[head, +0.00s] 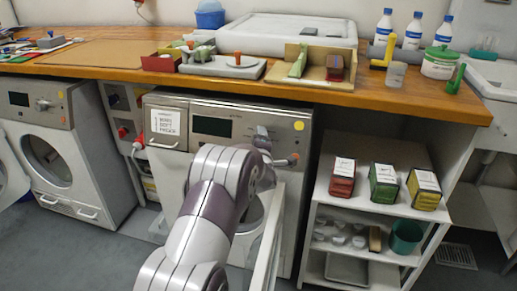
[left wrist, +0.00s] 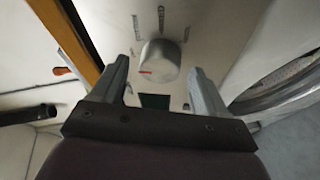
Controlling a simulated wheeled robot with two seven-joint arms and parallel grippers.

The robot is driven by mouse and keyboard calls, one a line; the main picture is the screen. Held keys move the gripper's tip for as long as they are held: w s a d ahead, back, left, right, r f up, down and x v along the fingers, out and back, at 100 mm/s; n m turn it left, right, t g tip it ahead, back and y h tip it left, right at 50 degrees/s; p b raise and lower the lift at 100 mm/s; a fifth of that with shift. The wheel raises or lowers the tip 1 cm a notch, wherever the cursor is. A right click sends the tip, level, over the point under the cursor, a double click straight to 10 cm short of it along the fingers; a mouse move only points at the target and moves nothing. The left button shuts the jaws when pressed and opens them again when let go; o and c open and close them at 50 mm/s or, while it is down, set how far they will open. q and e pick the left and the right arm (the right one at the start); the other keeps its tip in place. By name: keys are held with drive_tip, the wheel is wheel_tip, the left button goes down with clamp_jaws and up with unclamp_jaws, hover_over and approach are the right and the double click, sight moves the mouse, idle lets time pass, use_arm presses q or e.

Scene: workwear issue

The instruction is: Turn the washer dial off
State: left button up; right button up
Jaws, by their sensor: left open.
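The middle washer (head: 222,108) stands under the wooden counter, with a dark display (head: 212,127) on its panel. In the left wrist view its dial (left wrist: 160,62) is a round silver knob with a red mark pointing to the picture's left. Small printed labels surround it; I cannot read them. My left gripper (head: 264,146) is at the panel and hides most of the dial area in the head view. In the left wrist view the left gripper (left wrist: 160,78) is open, one finger on each side of the dial, with visible gaps. My right gripper is not in view.
A pale open door (head: 268,235) stands out from the middle washer, close to my arm. Another washer (head: 85,165) is at the left. A shelf unit (head: 318,212) with several boxes is at the right. The counter (head: 440,102) overhangs the panel.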

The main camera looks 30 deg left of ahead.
use_arm(q)
drive_tip(key=p+v, duration=0.2)
drive_tip(key=v, duration=1)
drive_tip(key=shift+d, duration=0.15)
